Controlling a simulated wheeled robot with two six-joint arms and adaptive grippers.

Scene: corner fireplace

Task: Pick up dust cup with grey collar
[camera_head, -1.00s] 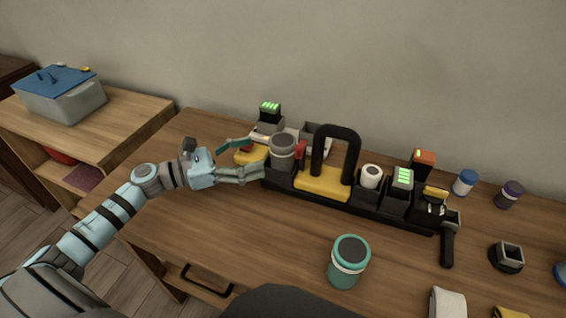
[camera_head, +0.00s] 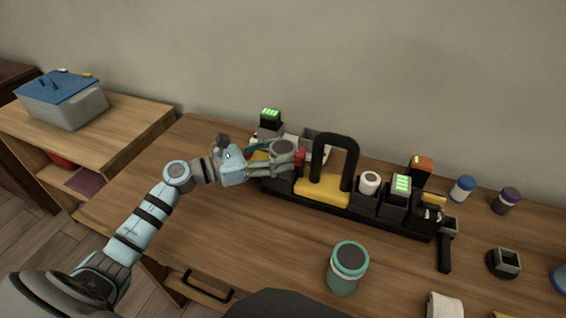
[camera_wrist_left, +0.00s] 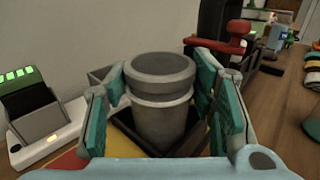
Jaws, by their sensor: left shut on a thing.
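The dust cup with grey collar (camera_head: 284,147) is a grey cylinder with a dark round lid. It stands upright at the left end of the black caddy (camera_head: 390,221). In the left wrist view, the cup (camera_wrist_left: 160,105) sits in a dark square socket (camera_wrist_left: 190,143), its lighter collar just below the lid. My left gripper (camera_head: 282,158) is shut on the cup, with teal finger pads on both sides of it. The fingers hide part of the cup in the head view. My right gripper is not in view.
A teal jar with a pale collar (camera_head: 346,275) stands in front of the caddy. A black handle (camera_head: 348,152) rises right of the cup. A charger with a green-lit battery (camera_head: 270,118) stands behind. The table's front left is clear.

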